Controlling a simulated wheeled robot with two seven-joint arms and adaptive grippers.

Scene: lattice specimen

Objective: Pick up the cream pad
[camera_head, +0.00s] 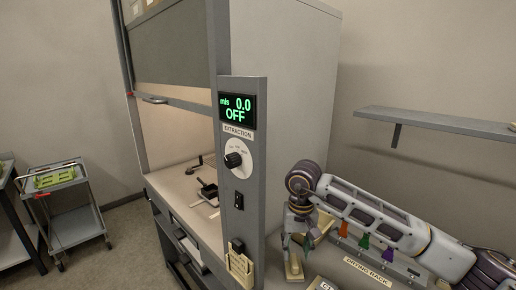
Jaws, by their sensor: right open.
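A cream pad (240,267) appears low on the front post of the fume hood, below the extraction panel, upright against the grey face. My right arm comes in from the right, and its gripper (294,250) points down just right of the post, a short way right of the pad and apart from it in the picture. The gripper is open. Pale parts show at its lower end; I cannot tell whether they are fingertips or something behind. My left gripper is out of view.
The fume hood post (244,160) with its dial stands close to my right gripper. A drying rack (367,270) with coloured items lies behind and below my right arm. A wall shelf (435,122) is at right. A trolley (75,222) stands at left.

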